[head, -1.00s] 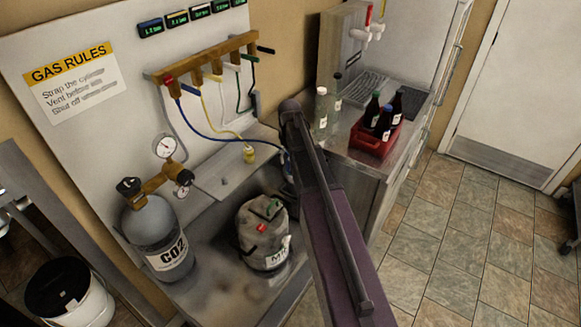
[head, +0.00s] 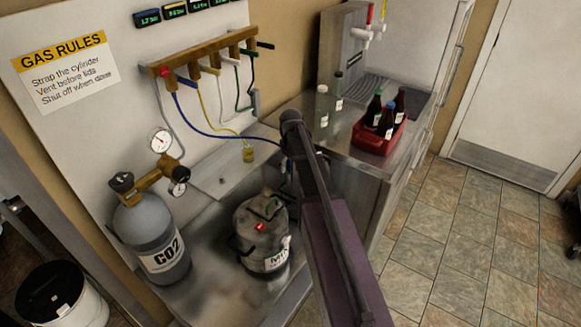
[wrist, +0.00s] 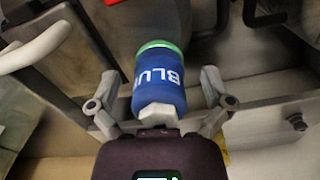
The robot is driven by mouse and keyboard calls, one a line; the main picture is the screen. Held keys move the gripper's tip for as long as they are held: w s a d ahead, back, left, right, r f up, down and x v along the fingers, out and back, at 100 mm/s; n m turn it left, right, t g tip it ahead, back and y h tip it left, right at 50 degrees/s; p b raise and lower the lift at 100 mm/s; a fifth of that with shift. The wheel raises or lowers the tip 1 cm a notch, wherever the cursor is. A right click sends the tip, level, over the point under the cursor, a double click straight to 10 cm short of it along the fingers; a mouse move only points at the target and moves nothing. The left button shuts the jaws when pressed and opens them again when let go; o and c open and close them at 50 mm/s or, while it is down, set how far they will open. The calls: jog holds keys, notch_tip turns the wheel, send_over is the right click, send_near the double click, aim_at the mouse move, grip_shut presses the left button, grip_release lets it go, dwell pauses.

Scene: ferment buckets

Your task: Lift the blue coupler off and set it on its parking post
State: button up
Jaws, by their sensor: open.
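The blue coupler (wrist: 160,80) shows in the wrist view as a blue sleeve lettered "BLU", with a green ring at its far end and a pale hex nut near my palm. My gripper (wrist: 157,100) is open, with one finger on each side of the coupler; I cannot tell whether either finger touches it. In the head view my arm hides the coupler and my gripper. The blue hose (head: 208,131) runs from the wall manifold to behind my arm. I cannot make out the parking post for certain.
A grey keg (head: 262,240) stands left of my arm, with a CO2 cylinder (head: 150,235) further left. A yellow coupler (head: 248,152) hangs near the shelf behind. A red crate (head: 372,146) of bottles sits on the right counter. The tiled floor on the right is mostly clear.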

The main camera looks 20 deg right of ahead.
dwell(0.4)
jog(key=c, duration=1.3)
jog(key=shift+c, duration=0.3)
jog(key=shift+r, duration=0.25)
notch_tip(320, 180, up, 3)
jog(key=p, duration=0.3)
jog(key=shift+f, duration=0.1)
jog(key=s+d+r+p, duration=0.1)
jog(key=s, duration=0.6)
jog(key=s+d+p, duration=0.1)
jog(key=s+d, duration=0.1)
jog(key=s, duration=0.6)
jog(key=shift+s+d+r, duration=0.3)
jog(key=shift+r, duration=0.1)
